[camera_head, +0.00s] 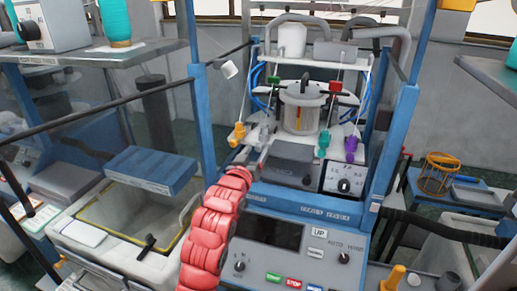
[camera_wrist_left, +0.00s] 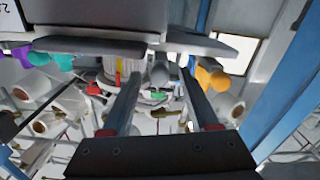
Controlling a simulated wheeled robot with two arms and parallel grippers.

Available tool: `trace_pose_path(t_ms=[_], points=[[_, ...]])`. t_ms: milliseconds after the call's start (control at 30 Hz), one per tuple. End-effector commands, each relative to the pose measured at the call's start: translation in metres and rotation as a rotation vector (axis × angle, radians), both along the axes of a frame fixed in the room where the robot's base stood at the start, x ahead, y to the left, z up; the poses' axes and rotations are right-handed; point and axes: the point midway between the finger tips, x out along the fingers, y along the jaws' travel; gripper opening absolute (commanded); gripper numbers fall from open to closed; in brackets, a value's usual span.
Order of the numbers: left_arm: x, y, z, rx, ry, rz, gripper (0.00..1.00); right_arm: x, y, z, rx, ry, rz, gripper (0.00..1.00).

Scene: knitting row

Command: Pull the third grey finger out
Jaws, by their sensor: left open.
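A row of coloured fingers sits along the front of the knitting head: an orange finger (camera_head: 239,131), greyish fingers (camera_head: 264,131) beside it, a teal finger (camera_head: 323,144) and a purple finger (camera_head: 351,147). My left gripper (camera_head: 260,155), on a red-covered arm, is at the row just below the grey ones. In the left wrist view, my left gripper (camera_wrist_left: 163,85) is open. A rounded grey finger end (camera_wrist_left: 159,73) shows between its jaws, not visibly gripped. The orange finger (camera_wrist_left: 212,76) is to the right there, outside the jaws. My right gripper is not seen.
A dark grey box (camera_head: 291,164) and a dial box (camera_head: 344,180) stand just right of my left gripper. A control panel (camera_head: 285,250) is below. Blue posts (camera_head: 203,120) flank the machine. A tub (camera_head: 110,238) stands at left.

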Motion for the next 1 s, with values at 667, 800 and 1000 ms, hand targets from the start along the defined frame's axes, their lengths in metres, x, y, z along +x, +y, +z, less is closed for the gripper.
trace_pose_path(t_ms=[667,800,1000], points=[[-0.125,0.041,0.007,0.000,0.007,0.001,0.61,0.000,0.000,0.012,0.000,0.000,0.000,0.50],[-0.135,0.045,0.004,-0.001,0.006,0.002,0.61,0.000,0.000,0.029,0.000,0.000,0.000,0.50],[-0.144,0.048,0.001,-0.001,0.003,0.002,0.61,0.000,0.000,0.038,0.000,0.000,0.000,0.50]])
